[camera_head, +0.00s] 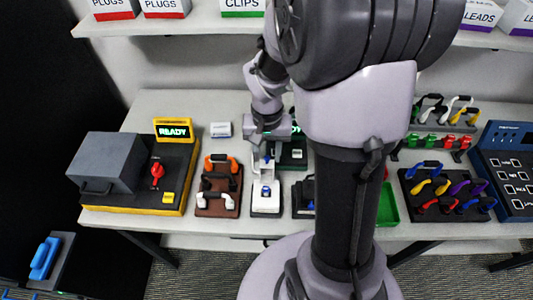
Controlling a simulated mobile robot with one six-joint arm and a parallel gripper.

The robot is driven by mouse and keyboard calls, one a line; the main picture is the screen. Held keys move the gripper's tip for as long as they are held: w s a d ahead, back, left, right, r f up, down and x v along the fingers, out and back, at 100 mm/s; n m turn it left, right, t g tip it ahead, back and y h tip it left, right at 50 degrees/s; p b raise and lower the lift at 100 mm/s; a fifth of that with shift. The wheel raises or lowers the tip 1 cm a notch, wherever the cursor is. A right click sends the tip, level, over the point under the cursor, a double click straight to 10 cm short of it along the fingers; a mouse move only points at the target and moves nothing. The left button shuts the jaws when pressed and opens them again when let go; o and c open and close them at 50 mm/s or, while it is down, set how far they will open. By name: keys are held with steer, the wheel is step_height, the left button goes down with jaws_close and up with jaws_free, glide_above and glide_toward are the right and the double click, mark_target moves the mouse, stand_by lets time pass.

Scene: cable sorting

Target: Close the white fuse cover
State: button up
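The white fuse holder (266,207) stands on the table left of my arm's column, with a blue part showing in its middle. A white piece, seemingly its cover (267,168), rises at the holder's back and looks raised. My gripper (266,152) points down at this upper end, from behind it in the picture. Its fingers are small and overlap the white piece, so I cannot tell whether they touch it or how far apart they are.
A brown rack (218,207) with orange and white handles stands close left, and a dark box (302,199) close right, partly behind my arm. A grey-and-yellow machine (124,205) reads "READY" at far left. A small white box (221,130) lies behind the rack.

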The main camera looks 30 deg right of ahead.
jaws_close()
stand_by(1.4)
